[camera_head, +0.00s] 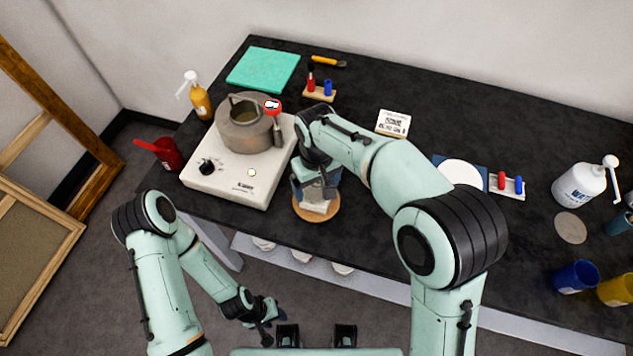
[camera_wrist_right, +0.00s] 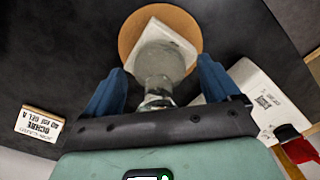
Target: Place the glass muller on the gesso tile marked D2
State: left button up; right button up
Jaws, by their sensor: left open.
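The glass muller (camera_wrist_right: 160,62) is grey and clear. In the right wrist view it stands on a white tile (camera_wrist_right: 184,44), its narrow handle toward the camera. The tile lies on a round wooden board (camera_wrist_right: 130,33); both show in the head view, the tile (camera_head: 316,208) and the board (camera_head: 303,214) near the table's front edge. No mark is readable on the tile. My right gripper (camera_wrist_right: 160,72) has its blue fingers on either side of the muller, with gaps visible; it is open. My left gripper (camera_head: 268,321) is open and empty, low in front of the table.
A white hotplate (camera_head: 228,187) with a grey pot (camera_head: 243,137) stands left of the board. A printed card (camera_head: 393,123), a blue square with a white disc (camera_head: 463,173), a white bottle (camera_head: 579,185) and cups lie right. A teal mat (camera_head: 264,69) is at the back.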

pick_arm(q)
jog(key=shift+w+r+p, duration=0.45)
jog(key=shift+r+p, duration=0.05)
jog(key=shift+r, duration=0.15)
jog(key=shift+w+r+p, duration=0.4)
jog(key=shift+r+p, duration=0.05)
jog(key=shift+r, duration=0.15)
pick_arm(e)
notch_tip(320, 180, up, 12)
jog(key=shift+r, duration=0.15)
